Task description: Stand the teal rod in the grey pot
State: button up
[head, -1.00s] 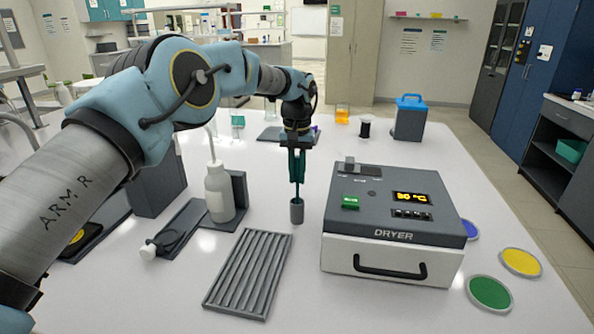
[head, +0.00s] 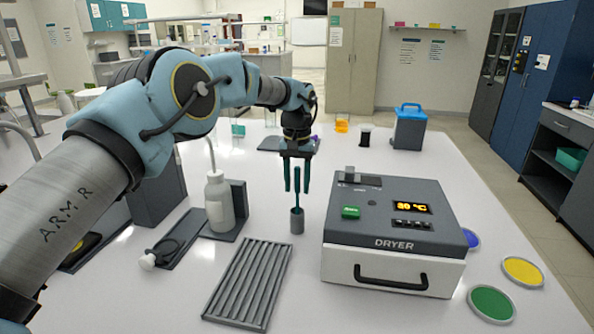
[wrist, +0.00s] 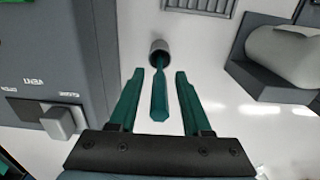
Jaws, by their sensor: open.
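The teal rod (head: 297,191) stands in the grey pot (head: 297,222), its lower end inside the pot and its upper part sticking out. In the wrist view the rod (wrist: 160,97) runs out of the mouth of the pot (wrist: 160,50). My gripper (head: 297,187) is open above the pot. In the wrist view its two teal fingers (wrist: 157,88) are spread on either side of the rod, with a gap on both sides. The rod's bottom end is hidden inside the pot.
The dryer (head: 394,258) stands close on the right of the pot. A white bottle (head: 218,202) in a dark stand is on the left. A ridged grey rack (head: 248,282) lies in front. Coloured discs, including a green one (head: 491,303), lie at the right.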

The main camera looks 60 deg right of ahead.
notch_tip(320, 180, up, 12)
jog(key=shift+f+b, duration=0.1)
jog(key=shift+b, duration=0.7)
jog(key=w+a+f+n+y, duration=0.1)
jog(key=w+a+f, duration=0.2)
jog(key=w+a, duration=0.4)
jog(key=w+a+f+n+g+y, duration=0.1)
jog(key=w+a+f, duration=0.3)
jog(key=a, duration=0.5)
jog(key=w+a+f+n, duration=0.1)
jog(key=w+a+f, duration=0.1)
jog(key=w+a, duration=0.55)
jog(key=a+n+t+h, duration=0.2)
jog(key=a+n, duration=0.8)
jog(key=a, duration=3.5)
jog(key=shift+s+t, duration=0.3)
jog(key=shift+s, duration=0.1)
jog(key=shift+r, duration=0.1)
